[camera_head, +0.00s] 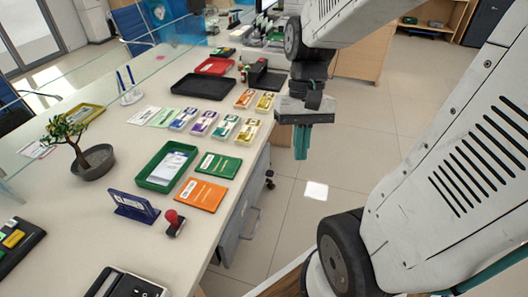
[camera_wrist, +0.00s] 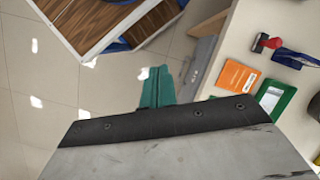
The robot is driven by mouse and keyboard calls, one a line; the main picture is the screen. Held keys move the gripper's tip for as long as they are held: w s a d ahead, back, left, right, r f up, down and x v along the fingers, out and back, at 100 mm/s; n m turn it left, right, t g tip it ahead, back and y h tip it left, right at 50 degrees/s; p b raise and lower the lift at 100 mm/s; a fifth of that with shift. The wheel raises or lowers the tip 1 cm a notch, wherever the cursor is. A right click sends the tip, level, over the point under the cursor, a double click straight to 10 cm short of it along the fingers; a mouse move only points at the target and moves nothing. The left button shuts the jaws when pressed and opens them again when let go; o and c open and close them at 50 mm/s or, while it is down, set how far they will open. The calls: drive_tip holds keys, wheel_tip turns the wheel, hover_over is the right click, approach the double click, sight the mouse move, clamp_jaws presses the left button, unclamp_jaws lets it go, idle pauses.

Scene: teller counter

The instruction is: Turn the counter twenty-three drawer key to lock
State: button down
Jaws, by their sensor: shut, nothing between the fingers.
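My gripper (camera_head: 301,145) hangs beside the counter's right edge, over the floor, with its teal fingers pointing down and together. It holds nothing. The fingers also show in the wrist view (camera_wrist: 156,87). The counter (camera_head: 130,245) is a long pale top. Below its right edge is a grey drawer unit (camera_head: 232,238) with a handle, apart from my gripper. Its grey side also shows in the wrist view (camera_wrist: 200,62). I cannot make out a key, a lock or the number twenty-three in either view.
On the counter near the edge are an orange booklet (camera_head: 201,194), a green booklet (camera_head: 219,165), a green tray (camera_head: 150,182), a red-handled stamp (camera_head: 174,221) and a blue stand (camera_head: 133,206). A potted plant (camera_head: 92,162) stands farther left. Tiled floor beside the drawers looks clear.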

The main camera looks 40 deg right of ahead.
drive_tip(key=w+d+f+m+t+y, duration=0.1)
drive_tip(key=w+d+f+m+y, duration=0.25)
drive_tip(key=f, duration=0.35)
drive_tip(key=w+d+f+m+y, duration=0.3)
drive_tip(key=d+f+m+y, duration=0.1)
drive_tip(key=f+m+y, duration=0.15)
drive_tip(key=m+t, duration=1.5)
drive_tip(key=t, duration=0.1)
approach(267, 157)
drive_tip(key=x, duration=0.7)
drive_tip(key=shift+s+a+r, duration=0.2)
drive_tip(key=shift+s+a, duration=0.1)
drive_tip(key=shift+s, duration=0.05)
drive_tip(key=shift+x, duration=1.1)
drive_tip(key=shift+r, duration=0.1)
drive_tip(key=shift+d, duration=0.15)
